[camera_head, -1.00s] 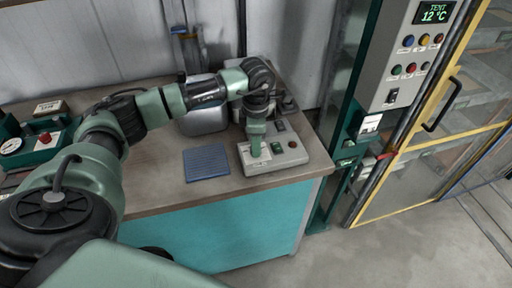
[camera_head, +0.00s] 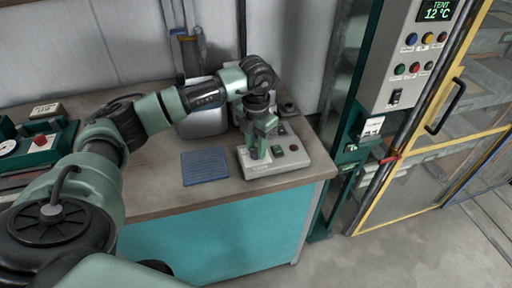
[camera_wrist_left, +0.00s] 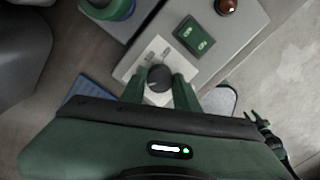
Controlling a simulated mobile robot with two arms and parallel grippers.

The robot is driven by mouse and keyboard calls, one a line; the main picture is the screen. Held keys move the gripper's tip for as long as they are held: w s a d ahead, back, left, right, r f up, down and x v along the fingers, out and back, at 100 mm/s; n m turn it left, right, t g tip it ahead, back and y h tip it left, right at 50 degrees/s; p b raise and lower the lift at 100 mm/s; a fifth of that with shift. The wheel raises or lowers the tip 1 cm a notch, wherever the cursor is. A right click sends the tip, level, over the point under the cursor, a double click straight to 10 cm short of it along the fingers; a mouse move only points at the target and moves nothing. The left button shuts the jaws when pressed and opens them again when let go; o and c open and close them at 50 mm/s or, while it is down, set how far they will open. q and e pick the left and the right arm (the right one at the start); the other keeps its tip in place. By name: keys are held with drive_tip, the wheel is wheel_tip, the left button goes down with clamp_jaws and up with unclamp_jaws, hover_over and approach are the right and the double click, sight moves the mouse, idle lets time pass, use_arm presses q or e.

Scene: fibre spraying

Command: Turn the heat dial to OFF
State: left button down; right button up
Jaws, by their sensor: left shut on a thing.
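The heat dial (camera_wrist_left: 158,77) is a round black knob on a pale label plate of the grey control box (camera_head: 291,165). Its pointer setting is too small to read. My left gripper (camera_head: 257,153) reaches down onto the box from above. In the left wrist view the two green fingers (camera_wrist_left: 160,84) are shut on the dial, one on each side. A small dark green and black part at the right edge of that view looks like my right gripper (camera_wrist_left: 257,122); its jaws are too small to judge.
A green rocker switch (camera_wrist_left: 194,36) and a red-brown button (camera_wrist_left: 227,6) sit beside the dial. A blue mat (camera_head: 205,166) lies left of the box. A tall panel reading 12 °C (camera_head: 437,12) and a yellow-framed door (camera_head: 425,150) stand at the right.

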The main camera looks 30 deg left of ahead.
sight(256, 150)
use_arm(q)
drive_tip(key=shift+w+r+n, duration=0.1)
drive_tip(key=shift+r+n, duration=0.05)
drive_tip(key=shift+n, duration=0.25)
drive_tip(key=c, duration=1.1)
unclamp_jaws()
drive_tip(key=shift+o, duration=0.2)
wheel_tip(256, 150, up, 8)
drive_tip(key=shift+f+b, duration=0.15)
drive_tip(key=shift+b, duration=0.65)
